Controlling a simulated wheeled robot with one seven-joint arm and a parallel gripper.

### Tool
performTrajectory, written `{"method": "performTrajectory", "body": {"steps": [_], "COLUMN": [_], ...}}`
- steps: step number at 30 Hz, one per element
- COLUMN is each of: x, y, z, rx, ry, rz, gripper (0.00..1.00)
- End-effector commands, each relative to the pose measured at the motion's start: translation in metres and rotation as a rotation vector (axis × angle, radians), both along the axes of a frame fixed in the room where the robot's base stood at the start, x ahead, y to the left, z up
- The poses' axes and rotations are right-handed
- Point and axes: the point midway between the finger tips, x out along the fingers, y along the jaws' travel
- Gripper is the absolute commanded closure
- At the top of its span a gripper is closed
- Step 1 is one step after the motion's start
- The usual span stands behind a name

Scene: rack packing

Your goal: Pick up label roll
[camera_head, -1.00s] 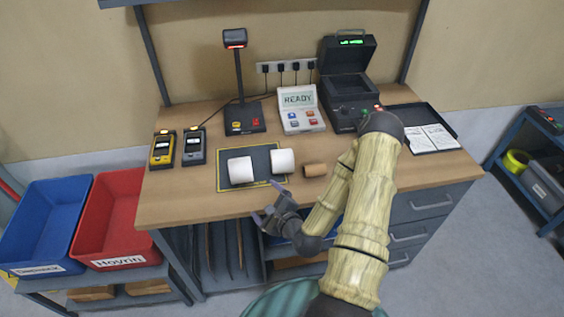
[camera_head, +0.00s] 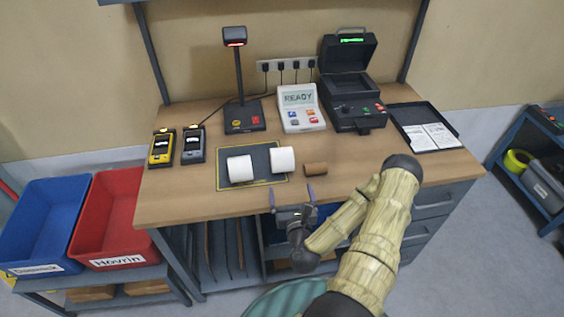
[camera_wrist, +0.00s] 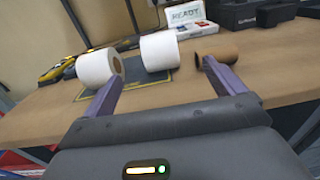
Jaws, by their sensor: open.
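Two white label rolls lie on their sides on a dark mat with a yellow border (camera_head: 228,184). The left roll (camera_head: 240,169) and the right roll (camera_head: 282,160) stand a little apart. In the wrist view, the left roll (camera_wrist: 97,67) shows a brown core, and the right roll (camera_wrist: 159,51) sits nearly straight ahead. A bare brown core (camera_head: 315,170) lies right of the mat and shows in the wrist view (camera_wrist: 217,53). My gripper (camera_head: 292,192) is open and empty at the desk's front edge, with its purple fingers (camera_wrist: 171,82) pointing toward the rolls.
A yellow handheld scanner (camera_head: 161,148) and a grey one (camera_head: 193,146) lie at the left. A lamp-like scanner stand (camera_head: 240,90), a READY display unit (camera_head: 300,108) and an open black printer (camera_head: 350,90) stand behind. Blue (camera_head: 45,225) and red (camera_head: 107,220) bins sit left of the desk.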

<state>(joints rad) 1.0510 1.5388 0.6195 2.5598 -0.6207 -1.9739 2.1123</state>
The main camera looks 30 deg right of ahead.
Motion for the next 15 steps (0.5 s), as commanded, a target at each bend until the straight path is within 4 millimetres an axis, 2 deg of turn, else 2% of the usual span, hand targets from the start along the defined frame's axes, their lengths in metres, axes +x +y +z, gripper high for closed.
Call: {"method": "performTrajectory", "body": {"steps": [1, 15], "x": [0.005, 0.041], "y": [-0.001, -0.014], "z": [-0.004, -0.005], "rx": [-0.004, -0.003], "ry": [-0.003, -0.002], "rz": [0.001, 0.0], "gripper": [0.05, 0.05]}}
